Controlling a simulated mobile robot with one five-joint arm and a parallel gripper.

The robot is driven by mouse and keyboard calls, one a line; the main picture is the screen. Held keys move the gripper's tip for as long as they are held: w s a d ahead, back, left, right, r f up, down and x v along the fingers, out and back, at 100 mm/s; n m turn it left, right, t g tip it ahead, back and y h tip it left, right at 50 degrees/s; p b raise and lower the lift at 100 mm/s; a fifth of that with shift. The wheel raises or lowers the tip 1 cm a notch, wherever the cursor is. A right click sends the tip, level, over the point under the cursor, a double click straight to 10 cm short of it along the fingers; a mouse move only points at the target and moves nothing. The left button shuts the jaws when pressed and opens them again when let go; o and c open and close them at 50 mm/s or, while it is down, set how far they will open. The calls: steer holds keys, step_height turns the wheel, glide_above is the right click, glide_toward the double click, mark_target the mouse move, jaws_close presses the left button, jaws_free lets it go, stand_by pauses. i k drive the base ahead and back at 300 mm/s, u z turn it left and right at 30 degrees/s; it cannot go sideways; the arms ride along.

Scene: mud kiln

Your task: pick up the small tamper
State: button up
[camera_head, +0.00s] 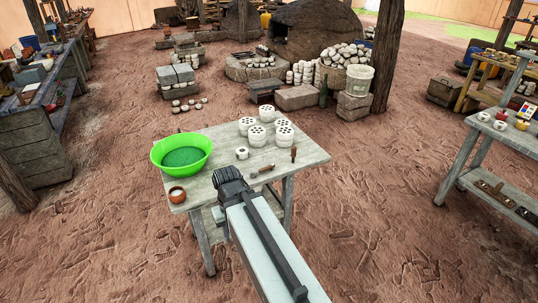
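A small brown upright piece (294,154), likely the small tamper, stands near the right end of the grey wooden table (310,160). A tool with a reddish handle (265,170) lies in front of it, its type too small to be sure of. My gripper (228,176) reaches over the table's front edge, left of both. My arm hides part of the table's front. The gripper's fingers look dark and blurred together, so its opening does not show. Nothing is clearly seen in it.
On the table are a bright green basin (181,152), a brown cup with white contents (177,194), a small white cup (242,153) and several white holed cylinders (257,135). Shelved benches stand left (40,130) and right (490,150). Open dirt floor surrounds the table.

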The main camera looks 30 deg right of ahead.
mark_target(294, 149)
steer(key=u, duration=0.1)
steer(key=i, duration=2)
steer(key=z, duration=0.05)
